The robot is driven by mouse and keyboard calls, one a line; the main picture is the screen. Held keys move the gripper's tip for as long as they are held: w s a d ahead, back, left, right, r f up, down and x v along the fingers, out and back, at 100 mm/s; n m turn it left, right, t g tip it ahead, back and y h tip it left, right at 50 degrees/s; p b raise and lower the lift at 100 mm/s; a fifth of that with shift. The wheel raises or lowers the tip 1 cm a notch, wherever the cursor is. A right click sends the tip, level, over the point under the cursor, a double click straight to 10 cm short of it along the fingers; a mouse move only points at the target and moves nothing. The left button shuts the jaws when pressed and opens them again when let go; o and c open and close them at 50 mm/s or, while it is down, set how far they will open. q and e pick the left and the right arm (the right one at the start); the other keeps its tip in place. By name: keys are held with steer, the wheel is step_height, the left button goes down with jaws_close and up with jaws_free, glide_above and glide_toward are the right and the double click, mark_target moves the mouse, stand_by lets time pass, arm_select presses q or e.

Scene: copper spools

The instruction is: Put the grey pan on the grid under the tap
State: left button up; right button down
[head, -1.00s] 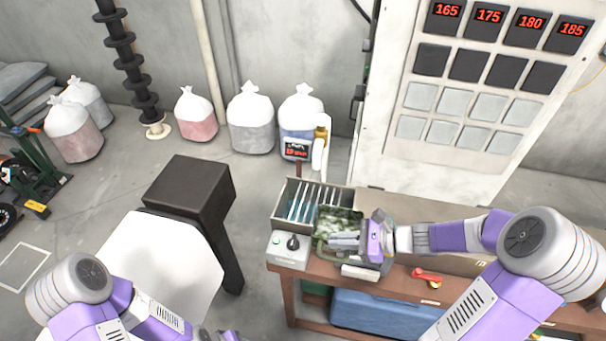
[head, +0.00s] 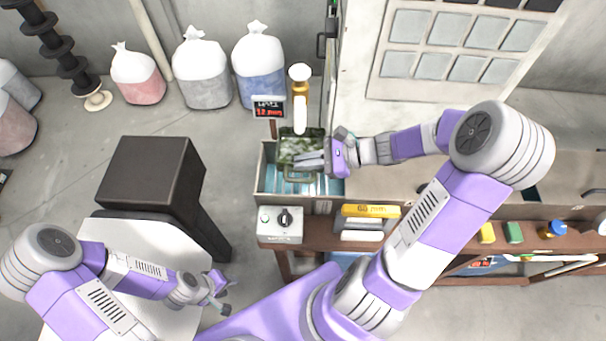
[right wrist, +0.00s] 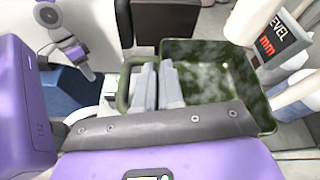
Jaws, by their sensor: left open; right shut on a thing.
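A dark green pan with a mottled green-and-white inside (head: 298,148) is in my right gripper (head: 308,161). No plainly grey pan shows. In the right wrist view the pan (right wrist: 215,70) looks level, and the gripper (right wrist: 157,88) is shut at its handle (right wrist: 124,85). The pan is over the back part of the slatted trough (head: 267,180), below the white and gold tap (head: 300,100). The pan and gripper hide part of the grid (head: 318,186); I cannot tell whether they touch. My left gripper (head: 219,290) is open and empty, away from the bench.
A level display (head: 268,110) stands close beside the tap. A control box with a knob (head: 281,225) sits in front of the trough. A yellow-topped block (head: 370,211) is to its right. A tall panel (head: 450,55) stands behind. Sacks (head: 205,75) are on the floor.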

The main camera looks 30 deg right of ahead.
mark_target(306, 172)
step_height(306, 172, down, 4)
steer(key=shift+d+r, duration=0.1)
steer(key=shift+r, duration=0.1)
step_height(306, 172, down, 3)
steer(key=shift+f+b, duration=0.2)
steer(key=shift+b, duration=0.35)
steer(key=shift+w+f, duration=0.1)
steer(key=shift+f, duration=0.25)
steer(key=c, duration=1.3)
jaws_free()
steer(key=shift+o, duration=0.2)
steer(key=shift+r, duration=0.1)
steer(key=p+v, duration=0.1)
steer(key=v, duration=1.1)
